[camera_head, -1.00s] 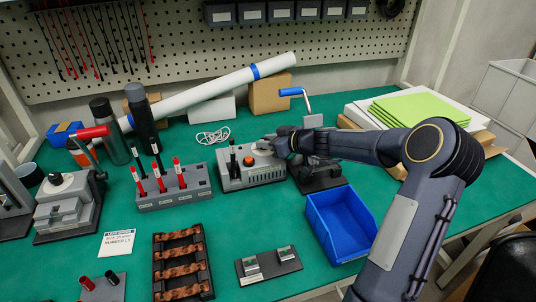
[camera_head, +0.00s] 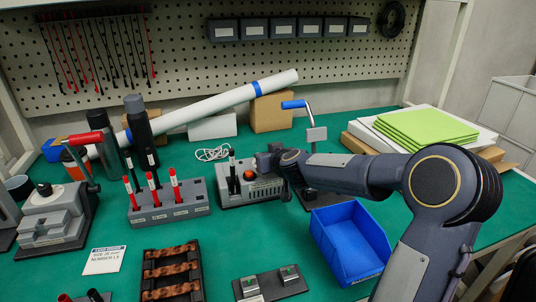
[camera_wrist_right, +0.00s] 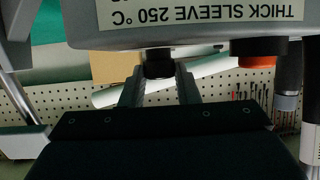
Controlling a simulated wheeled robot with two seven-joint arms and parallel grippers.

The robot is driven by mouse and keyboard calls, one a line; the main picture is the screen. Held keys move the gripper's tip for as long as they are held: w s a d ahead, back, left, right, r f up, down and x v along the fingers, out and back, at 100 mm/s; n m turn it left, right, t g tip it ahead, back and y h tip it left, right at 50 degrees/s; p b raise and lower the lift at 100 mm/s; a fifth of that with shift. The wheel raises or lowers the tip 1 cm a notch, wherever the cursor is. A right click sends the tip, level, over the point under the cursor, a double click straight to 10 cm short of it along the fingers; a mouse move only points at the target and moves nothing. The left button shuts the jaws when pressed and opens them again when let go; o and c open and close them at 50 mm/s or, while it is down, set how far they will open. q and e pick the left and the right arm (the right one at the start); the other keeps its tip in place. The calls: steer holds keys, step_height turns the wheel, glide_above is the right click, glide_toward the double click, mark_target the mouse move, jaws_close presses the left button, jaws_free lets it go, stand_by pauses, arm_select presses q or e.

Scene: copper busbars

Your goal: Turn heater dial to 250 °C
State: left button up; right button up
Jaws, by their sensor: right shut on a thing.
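The grey heater (camera_head: 262,193) stands mid-bench behind the blue bin, with an orange knob (camera_head: 249,175) on top. My right gripper (camera_head: 267,163) is at the heater's right end and hides the dial in the head view. In the right wrist view, which is upside down, a black dial (camera_wrist_right: 158,66) sits between the two fingers of my right gripper (camera_wrist_right: 160,80), shut on it. A label (camera_wrist_right: 200,12) on the heater reads "THICK SLEEVE 250 °C". The dial's pointer cannot be made out. My left gripper is out of view.
A blue bin (camera_head: 352,262) stands below my right forearm. A rack with red-capped pens (camera_head: 180,212) is left of the heater. A blue-handled crank (camera_head: 293,104) rises behind my right gripper. Green sheets (camera_head: 425,127) lie at the right back.

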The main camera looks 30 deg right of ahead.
steer(key=m+h+p, duration=0.1)
steer(key=p, duration=0.1)
steer(key=m+g+h+p, duration=0.1)
steer(key=m+h+p, duration=0.1)
steer(key=p, duration=0.1)
steer(key=a+m+g+h+p, duration=0.1)
steer(key=h+p, duration=0.1)
steer(key=p, duration=0.1)
steer(key=shift+w+r+m, duration=0.15)
steer(key=shift+r+m, duration=0.1)
steer(key=shift+m, duration=0.15)
steer(key=shift+d+f+m+g+h+p, duration=0.1)
steer(key=shift+f+m+g+h+p, duration=0.15)
steer(key=shift+m+g+h+p, duration=0.45)
steer(key=shift+p, duration=0.35)
steer(key=o, duration=1)
steer(key=shift+c, duration=0.2)
steer(key=shift+p+v, duration=0.35)
steer(key=shift+v, duration=3.55)
steer(key=shift+f, duration=0.15)
